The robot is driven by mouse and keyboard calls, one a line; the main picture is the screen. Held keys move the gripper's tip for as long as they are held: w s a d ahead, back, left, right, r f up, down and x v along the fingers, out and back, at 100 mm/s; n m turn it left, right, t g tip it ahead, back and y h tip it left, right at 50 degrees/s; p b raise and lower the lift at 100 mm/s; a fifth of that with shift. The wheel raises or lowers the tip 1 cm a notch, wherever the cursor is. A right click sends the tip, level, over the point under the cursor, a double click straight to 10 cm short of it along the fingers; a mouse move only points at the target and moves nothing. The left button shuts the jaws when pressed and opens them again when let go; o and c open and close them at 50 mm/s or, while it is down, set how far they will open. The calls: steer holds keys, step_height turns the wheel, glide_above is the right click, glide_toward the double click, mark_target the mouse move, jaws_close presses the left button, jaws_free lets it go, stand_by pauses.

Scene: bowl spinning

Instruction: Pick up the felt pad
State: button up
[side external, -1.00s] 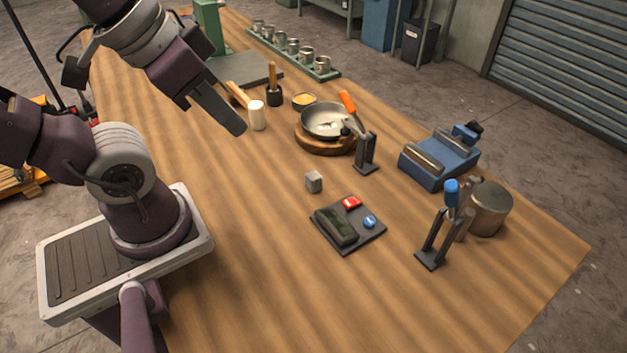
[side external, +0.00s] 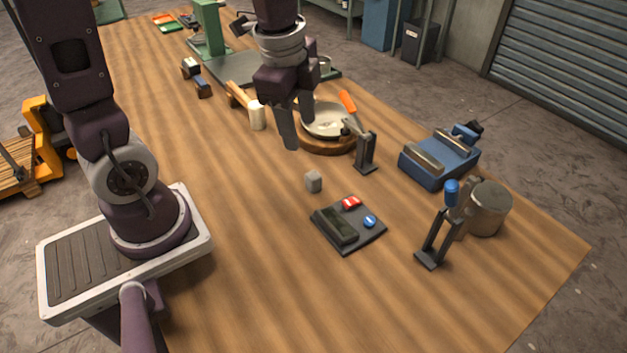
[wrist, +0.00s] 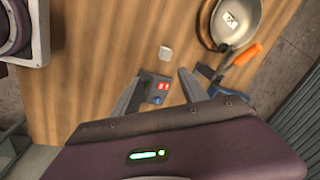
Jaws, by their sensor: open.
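A small light-grey block (side external: 313,181), which I take to be the felt pad, sits on the wooden table in front of the round board; in the wrist view the felt pad (wrist: 166,53) lies beyond the fingertips. My gripper (side external: 297,134) is pointing down above the table, up and to the left of the pad in the side view. In the wrist view my gripper (wrist: 158,84) has its fingers spread apart with nothing between them touching. The pad is free of the fingers and fully visible.
A dark panel (side external: 362,242) with a red and a blue button is just nearer than the pad. A pan (side external: 322,123) with an orange-handled tool is behind it. A black stand (side external: 366,155), blue vise (side external: 437,165) and metal pot (side external: 488,208) stand right. The table left of the pad is clear.

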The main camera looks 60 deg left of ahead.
mark_target(313, 175)
steer(key=w+f+m, duration=0.1)
steer(key=f+m, duration=0.1)
steer(key=f, duration=0.1)
steer(key=w+a+f+m+g, duration=0.1)
steer(key=f+m, duration=0.1)
steer(key=f, duration=0.1)
steer(key=w+a+f+m, duration=0.1)
steer(key=f+m, duration=0.1)
steer(key=f, duration=0.1)
steer(key=shift+w+g+h, duration=0.3)
steer(key=shift+w+g, duration=0.1)
steer(key=f, duration=0.7)
steer(key=shift+w+d+f, duration=0.1)
steer(key=shift+w+f, duration=0.1)
steer(key=shift+f, duration=0.1)
jaws_close()
